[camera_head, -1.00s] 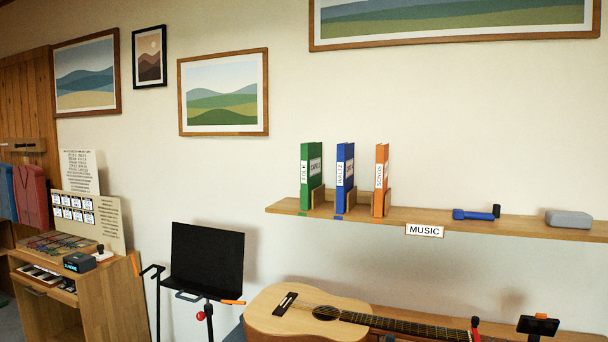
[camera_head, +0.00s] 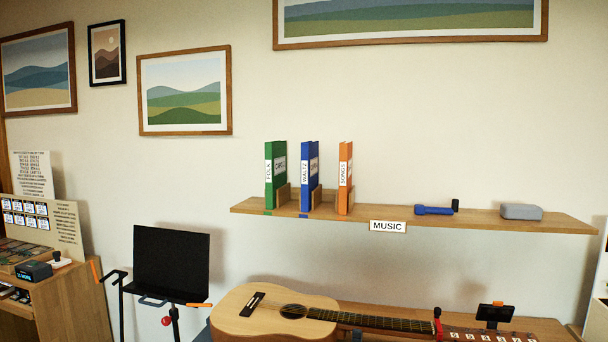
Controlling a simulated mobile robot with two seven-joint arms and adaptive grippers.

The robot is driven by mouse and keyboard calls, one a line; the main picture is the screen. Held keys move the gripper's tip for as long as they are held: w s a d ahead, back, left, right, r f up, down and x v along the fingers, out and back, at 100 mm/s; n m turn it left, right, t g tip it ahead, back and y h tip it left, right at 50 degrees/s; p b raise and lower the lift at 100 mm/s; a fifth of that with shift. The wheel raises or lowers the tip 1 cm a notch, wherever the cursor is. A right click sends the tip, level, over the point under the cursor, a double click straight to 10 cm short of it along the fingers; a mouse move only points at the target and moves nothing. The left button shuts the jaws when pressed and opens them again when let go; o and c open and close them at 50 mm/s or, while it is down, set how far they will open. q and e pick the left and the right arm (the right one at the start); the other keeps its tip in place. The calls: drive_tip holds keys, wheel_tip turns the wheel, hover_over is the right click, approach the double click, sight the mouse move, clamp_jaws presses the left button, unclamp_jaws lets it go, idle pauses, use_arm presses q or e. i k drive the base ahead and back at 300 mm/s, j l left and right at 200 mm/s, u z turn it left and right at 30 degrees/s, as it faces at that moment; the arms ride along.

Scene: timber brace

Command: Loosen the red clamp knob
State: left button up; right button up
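A round red knob (camera_head: 166,321) sits on the post of the black music stand (camera_head: 171,262), below its desk, at the lower left. The stand's desk is upright and empty. An orange piece (camera_head: 199,305) shows at the desk's lower right. A red and black item (camera_head: 438,322) sits at the guitar's neck; I cannot tell whether it is a clamp. Neither of my grippers shows in the head view.
A guitar (camera_head: 275,312) lies on a wooden bench right of the stand. A wall shelf (camera_head: 480,219) holds green, blue and orange binders, a blue flashlight-like item (camera_head: 434,210) and a grey case (camera_head: 521,212). A wooden cabinet (camera_head: 75,300) stands left of the stand.

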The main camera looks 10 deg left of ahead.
sight(166, 320)
drive_tip(key=u, duration=1.25)
